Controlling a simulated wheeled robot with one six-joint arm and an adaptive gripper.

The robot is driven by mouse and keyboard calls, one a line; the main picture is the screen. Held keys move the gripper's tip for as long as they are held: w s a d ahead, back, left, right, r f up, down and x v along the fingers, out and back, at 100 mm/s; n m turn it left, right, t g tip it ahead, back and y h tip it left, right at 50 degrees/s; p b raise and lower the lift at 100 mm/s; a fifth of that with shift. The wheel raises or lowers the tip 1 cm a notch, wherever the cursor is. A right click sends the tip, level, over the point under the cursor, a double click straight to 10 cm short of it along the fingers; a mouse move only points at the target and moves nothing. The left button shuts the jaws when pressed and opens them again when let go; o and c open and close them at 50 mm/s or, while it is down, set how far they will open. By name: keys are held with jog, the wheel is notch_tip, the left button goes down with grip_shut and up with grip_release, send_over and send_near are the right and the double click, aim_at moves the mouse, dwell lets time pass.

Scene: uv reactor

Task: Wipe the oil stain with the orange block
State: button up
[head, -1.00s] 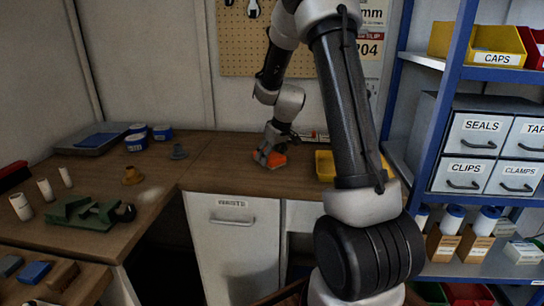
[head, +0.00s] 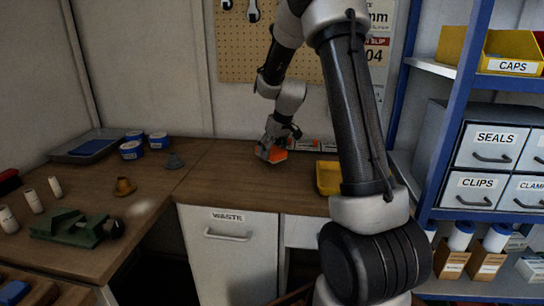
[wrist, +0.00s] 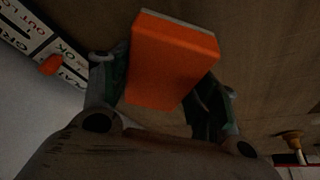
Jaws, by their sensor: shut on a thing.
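An orange block (head: 279,156) is held between the fingers of my gripper (head: 271,150) over the back part of the wooden bench. In the wrist view the block (wrist: 172,60) sits between the two dark fingers, tilted, with a thin pale layer along its far edge. My gripper (wrist: 165,100) is shut on it. I cannot tell whether the block touches the bench top.
A yellow bin (head: 328,178) stands right of my gripper. A blue shelf rack (head: 455,130) stands at right. Bench between funnel and gripper is clear.

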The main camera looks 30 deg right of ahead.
jog(key=shift+r, duration=2.6)
